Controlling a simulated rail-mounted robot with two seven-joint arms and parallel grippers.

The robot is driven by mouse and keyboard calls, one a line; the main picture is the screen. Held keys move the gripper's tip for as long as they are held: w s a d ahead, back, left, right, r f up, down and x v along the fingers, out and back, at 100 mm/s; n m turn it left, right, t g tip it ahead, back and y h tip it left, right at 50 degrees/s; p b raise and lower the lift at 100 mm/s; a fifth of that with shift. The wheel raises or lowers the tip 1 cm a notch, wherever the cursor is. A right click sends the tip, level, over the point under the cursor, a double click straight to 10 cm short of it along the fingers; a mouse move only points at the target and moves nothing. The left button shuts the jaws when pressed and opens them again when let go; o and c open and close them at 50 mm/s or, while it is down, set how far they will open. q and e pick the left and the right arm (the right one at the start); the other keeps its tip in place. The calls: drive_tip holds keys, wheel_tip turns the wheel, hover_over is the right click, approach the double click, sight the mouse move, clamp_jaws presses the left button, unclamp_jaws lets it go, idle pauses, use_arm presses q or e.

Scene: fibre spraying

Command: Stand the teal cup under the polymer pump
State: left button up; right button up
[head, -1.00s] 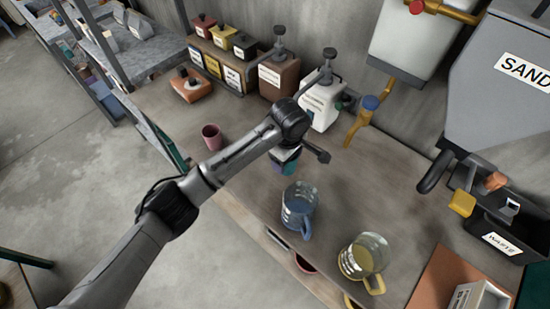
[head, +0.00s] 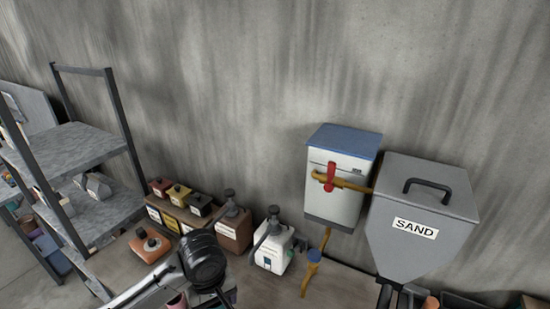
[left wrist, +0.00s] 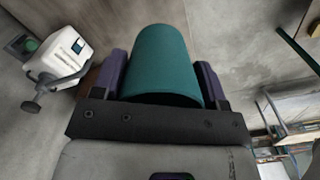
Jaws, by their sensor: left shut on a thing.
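The teal cup (left wrist: 158,52) fills the middle of the left wrist view. My left gripper (left wrist: 164,70) is shut on it, with a purple finger pad on each side. The cup and the fingertips do not show in the head view. Two pump dispensers stand against the wall in the head view: a white one (head: 271,256) and a brown one (head: 233,231). Their labels are too small to read, so I cannot tell which is the polymer pump. A white pump container also shows in the left wrist view (left wrist: 58,48), apart from the cup. My right gripper is not in view.
Small labelled boxes (head: 170,213) stand left of the pumps, with an orange container (head: 150,247) before them. A yellow pipe with a blue valve (head: 314,256) and the sand hopper (head: 420,230) are to the right. A metal shelf (head: 75,150) stands at the left.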

use_arm(q)
drive_tip(key=s+a+r+m+p, duration=0.3)
drive_tip(key=s+r+p, duration=0.3)
drive_tip(key=r, duration=0.2)
drive_tip(key=s+a+r+m+p, duration=0.3)
drive_tip(key=s+a+r+p, duration=0.1)
drive_tip(key=r, duration=0.4)
drive_tip(key=shift+s+r+p, duration=0.25)
drive_tip(key=shift+s+p, duration=0.6)
drive_tip(key=shift+s, duration=0.35)
drive_tip(key=shift+d, duration=0.1)
